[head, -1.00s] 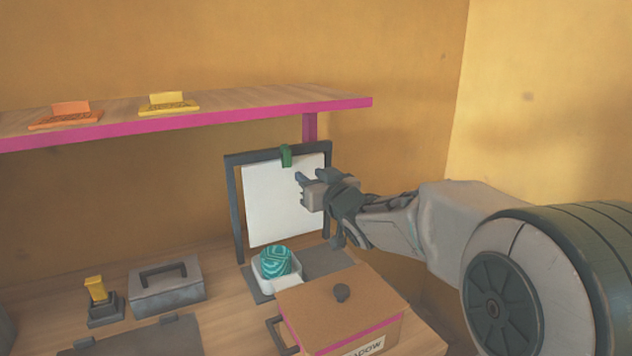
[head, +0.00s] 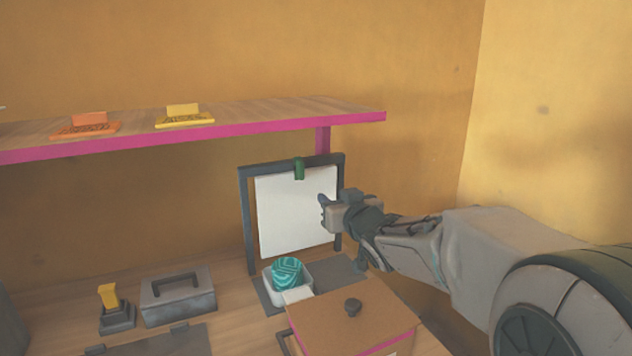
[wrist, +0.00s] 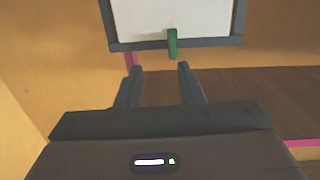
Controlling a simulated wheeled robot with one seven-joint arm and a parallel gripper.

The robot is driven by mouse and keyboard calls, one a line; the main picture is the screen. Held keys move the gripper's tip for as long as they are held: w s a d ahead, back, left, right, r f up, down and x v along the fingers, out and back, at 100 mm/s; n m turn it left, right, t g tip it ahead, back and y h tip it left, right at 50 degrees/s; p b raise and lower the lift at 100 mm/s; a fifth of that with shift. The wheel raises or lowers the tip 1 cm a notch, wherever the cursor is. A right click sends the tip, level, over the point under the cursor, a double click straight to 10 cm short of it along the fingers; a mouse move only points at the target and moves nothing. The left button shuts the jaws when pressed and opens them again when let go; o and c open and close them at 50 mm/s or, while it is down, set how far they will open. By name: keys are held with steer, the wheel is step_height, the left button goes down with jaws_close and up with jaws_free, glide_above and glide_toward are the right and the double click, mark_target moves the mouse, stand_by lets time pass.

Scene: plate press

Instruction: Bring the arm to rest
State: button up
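My gripper (head: 323,203) is up in the air near the right edge of the white sheet (head: 285,215) in the head view. In the wrist view my gripper (wrist: 159,75) has its two fingers apart with nothing between them. The sheet hangs in a dark frame under a green clip (head: 299,168). The clip (wrist: 171,43) and the sheet (wrist: 165,15) also show beyond the fingers in the wrist view, where they appear upside down. My arm reaches in from the right side of the head view.
A wooden shelf with a pink edge (head: 230,128) holds orange (head: 85,124) and yellow (head: 184,115) plates. Below stand a brown box with a knob (head: 350,318), a white tray (head: 304,274) with a teal striped ball (head: 287,270), a grey handled block (head: 177,296) and a yellow-handled stamp (head: 110,300).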

steer(key=s+d+f+m+g+h+p, duration=0.1)
steer(key=s+d+f+g+h, duration=0.1)
steer(key=s, duration=0.4)
steer(key=s+d+f+m+g+h+p, duration=0.1)
steer(key=s+d+f+g+h, duration=0.1)
steer(key=s, duration=0.4)
steer(key=s+d+f+m+g+h+p, duration=0.1)
steer(key=s+d+f+g+h, duration=0.1)
steer(key=s+d+f+g, duration=0.2)
steer(key=shift+s+d+f+m+g+p, duration=0.1)
steer(key=shift+s+d+f+p, duration=0.1)
steer(key=shift+s, duration=0.3)
steer(key=shift+s+d+f+m+g+p, duration=0.1)
steer(key=shift+s+d+f, duration=0.05)
steer(key=shift+s, duration=0.4)
steer(key=shift+s+d+f+m+g+p, duration=0.1)
steer(key=shift+s+d+f, duration=0.1)
steer(key=shift+s, duration=0.3)
steer(key=s+f+g+p, duration=0.1)
steer(key=s+g, duration=0.3)
steer(key=s, duration=0.7)
steer(key=shift+a+f+y, duration=0.3)
steer(key=shift+f, duration=0.6)
